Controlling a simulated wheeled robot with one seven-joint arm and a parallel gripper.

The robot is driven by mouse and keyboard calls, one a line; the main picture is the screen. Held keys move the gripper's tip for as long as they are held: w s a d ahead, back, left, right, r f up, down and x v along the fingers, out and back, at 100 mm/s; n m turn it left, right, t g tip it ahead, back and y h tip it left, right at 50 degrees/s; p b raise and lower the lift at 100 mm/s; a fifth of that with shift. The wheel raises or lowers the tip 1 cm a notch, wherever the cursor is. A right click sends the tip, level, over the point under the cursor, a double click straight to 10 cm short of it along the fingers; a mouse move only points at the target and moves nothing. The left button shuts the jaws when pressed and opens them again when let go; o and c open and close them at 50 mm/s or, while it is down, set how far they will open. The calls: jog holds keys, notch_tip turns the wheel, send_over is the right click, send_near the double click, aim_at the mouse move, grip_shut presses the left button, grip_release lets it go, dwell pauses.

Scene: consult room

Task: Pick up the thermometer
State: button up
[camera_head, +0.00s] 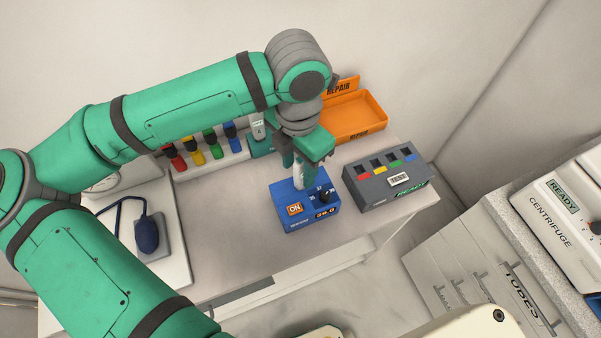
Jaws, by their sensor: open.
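A slim white device with a small display (258,125) stands upright in a teal holder (260,148) at the back of the counter; it looks like the thermometer, but I cannot be sure. My arm partly hides it. My gripper (299,172) points down to the right of it and nearer, over the back edge of a blue box (290,217) with an ON label, a black knob and a red readout. The jaws are open. A small white upright thing (299,182) shows between or just behind the fingers; I cannot tell what it is or whether they touch it.
A grey box with coloured slots (388,181) stands right of the blue box. An orange REPAIR tray (374,104) is behind it. A rack with coloured, black-topped items (210,158) is at left, near a dark blue bulb (147,235). The counter's front strip (230,265) is clear.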

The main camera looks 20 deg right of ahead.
aim_at(301, 177)
jog(key=f, duration=0.5)
jog(key=shift+d, duration=0.25)
jog(key=shift+c, duration=0.2)
grip_shut()
jog(key=shift+r, duration=0.2)
